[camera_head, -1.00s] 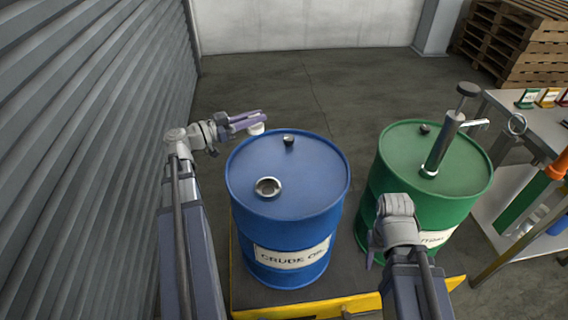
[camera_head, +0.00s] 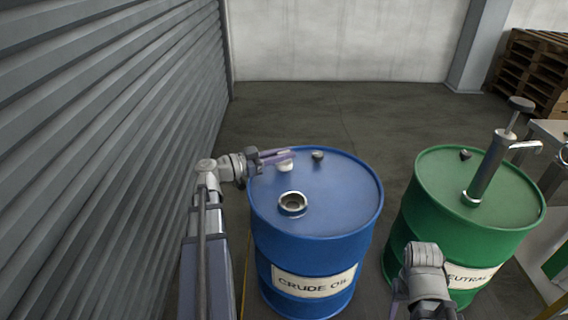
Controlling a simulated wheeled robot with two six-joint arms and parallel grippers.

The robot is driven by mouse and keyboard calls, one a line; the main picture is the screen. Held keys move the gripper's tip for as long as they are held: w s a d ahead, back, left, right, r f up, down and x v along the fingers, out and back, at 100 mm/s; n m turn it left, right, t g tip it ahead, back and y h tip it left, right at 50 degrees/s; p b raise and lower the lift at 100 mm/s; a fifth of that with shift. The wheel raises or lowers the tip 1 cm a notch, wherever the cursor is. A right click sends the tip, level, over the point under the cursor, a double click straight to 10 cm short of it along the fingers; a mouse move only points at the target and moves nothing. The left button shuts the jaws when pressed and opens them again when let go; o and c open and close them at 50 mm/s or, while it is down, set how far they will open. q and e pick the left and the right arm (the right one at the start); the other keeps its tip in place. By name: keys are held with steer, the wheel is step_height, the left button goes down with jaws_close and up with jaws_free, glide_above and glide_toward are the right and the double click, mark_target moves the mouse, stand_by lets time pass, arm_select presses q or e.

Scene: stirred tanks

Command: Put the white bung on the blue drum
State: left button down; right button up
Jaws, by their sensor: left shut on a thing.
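The blue drum (camera_head: 345,197), labelled "CRUDE OIL", stands upright in the middle of the head view. Its top has an open hole with a raised metal rim (camera_head: 293,204) near the front left, and a small dark cap (camera_head: 318,155) near the back. My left gripper (camera_head: 283,156) reaches in from the left over the drum's back-left top. It is shut on the white bung (camera_head: 286,167), which hangs below the fingers, behind the open hole and apart from it. My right gripper (camera_head: 398,296) is low in front of the green drum; its fingers are mostly hidden.
A green drum (camera_head: 435,195) with a hand pump (camera_head: 490,168) stands to the right of the blue drum. A grey shutter wall (camera_head: 110,130) runs close along the left. A bench (camera_head: 550,130) and stacked pallets (camera_head: 535,65) are at the right. The floor behind the drums is clear.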

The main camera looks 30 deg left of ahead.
arm_select(q)
steer(key=shift+f, duration=0.65)
steer(key=shift+r, duration=0.15)
steer(key=c, duration=1.3)
jaws_free()
steer(key=shift+f, duration=0.2)
steer(key=o, duration=0.5)
steer(key=shift+r, duration=0.1)
steer(key=shift+r, duration=0.2)
steer(key=v, duration=1.2)
steer(key=shift+f, duration=0.1)
